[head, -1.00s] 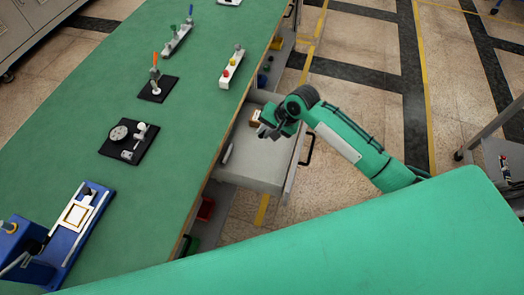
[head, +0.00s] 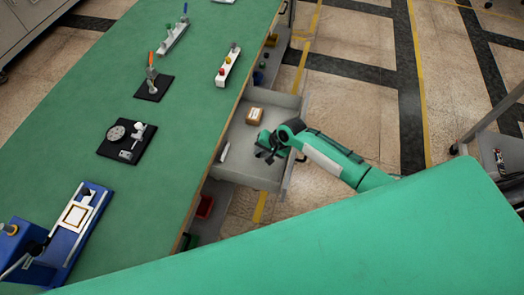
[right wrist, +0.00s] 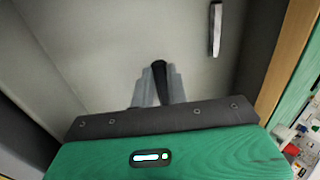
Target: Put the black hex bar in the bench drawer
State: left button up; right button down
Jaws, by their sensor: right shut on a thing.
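The bench drawer (head: 240,136) is pulled open from the side of the green-topped bench. My right gripper (head: 265,153) is over the near part of the drawer, pointing down into it. In the right wrist view, the gripper (right wrist: 159,92) is shut on the black hex bar (right wrist: 160,70), whose dark end shows between the grey fingers. The drawer floor (right wrist: 90,45) is behind the bar; I cannot tell whether the bar touches it. In the head view the bar is too small to tell from the dark gripper. My left gripper is not in view.
Fixtures stand on the bench top (head: 75,130). The drawer's middle floor is clear.

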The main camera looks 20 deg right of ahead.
jog(key=shift+f, duration=0.55)
jog(key=c, duration=1.4)
grip_release()
jog(key=shift+r, duration=0.25)
jog(key=v, duration=1.2)
jog(key=shift+r+b, duration=0.35)
